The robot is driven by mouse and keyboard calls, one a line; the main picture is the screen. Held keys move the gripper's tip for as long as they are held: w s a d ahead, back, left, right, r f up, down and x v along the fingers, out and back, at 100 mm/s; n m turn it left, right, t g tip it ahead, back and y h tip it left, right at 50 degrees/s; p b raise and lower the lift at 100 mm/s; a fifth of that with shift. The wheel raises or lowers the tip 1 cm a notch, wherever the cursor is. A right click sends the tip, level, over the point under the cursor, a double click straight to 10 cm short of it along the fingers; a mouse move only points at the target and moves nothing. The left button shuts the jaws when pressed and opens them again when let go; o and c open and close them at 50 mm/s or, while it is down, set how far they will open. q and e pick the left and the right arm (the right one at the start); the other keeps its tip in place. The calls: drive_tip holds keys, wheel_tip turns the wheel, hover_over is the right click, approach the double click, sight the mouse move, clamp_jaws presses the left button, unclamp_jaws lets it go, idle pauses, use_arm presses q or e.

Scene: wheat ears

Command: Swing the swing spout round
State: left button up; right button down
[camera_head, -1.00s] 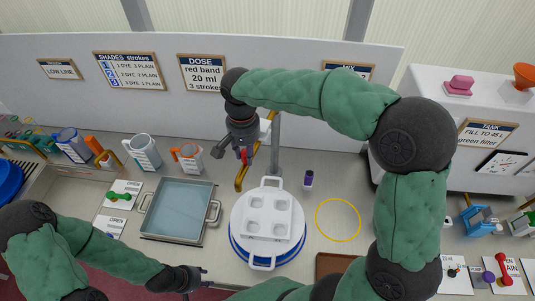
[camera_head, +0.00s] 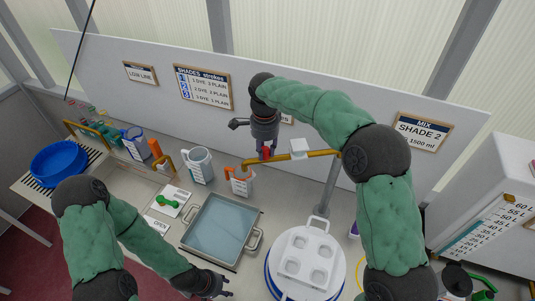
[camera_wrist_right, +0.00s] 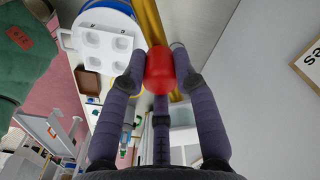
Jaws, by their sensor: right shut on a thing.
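The brass swing spout (camera_head: 318,154) runs left from the upright grey post (camera_head: 329,190), with a white block (camera_head: 299,149) on it. Its free end bends down near the orange-handled jug (camera_head: 240,182); whether it is directly over the jug I cannot tell. My right gripper (camera_head: 265,151) points down and is shut on the spout's red knob (camera_wrist_right: 159,70). In the right wrist view its fingers surround the knob, with the brass pipe (camera_wrist_right: 150,22) behind. My left gripper (camera_head: 226,286) is low in the head view, in front of the shallow tray, with its fingers apart and empty.
The blue-grey tray (camera_head: 248,214) lies below the spout's end. A white lidded pot (camera_head: 328,242) stands right of it. A grey jug (camera_head: 198,166) and a blue basin (camera_head: 58,163) are at left. The panel with signs (camera_head: 203,86) stands behind.

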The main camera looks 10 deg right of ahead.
use_arm(q)
drive_tip(key=shift+w+r, duration=0.15)
drive_tip(key=shift+w, duration=0.1)
use_arm(e)
drive_tip(key=shift+w+f+m, duration=0.1)
drive_tip(key=shift+w+m, duration=0.3)
drive_tip(key=shift+w, duration=0.4)
use_arm(q)
drive_tip(key=shift+a, duration=0.1)
use_arm(e)
drive_tip(key=c, duration=0.9)
unclamp_jaws()
drive_tip(key=shift+c, duration=0.2)
wheel_tip(320, 180, up, 12)
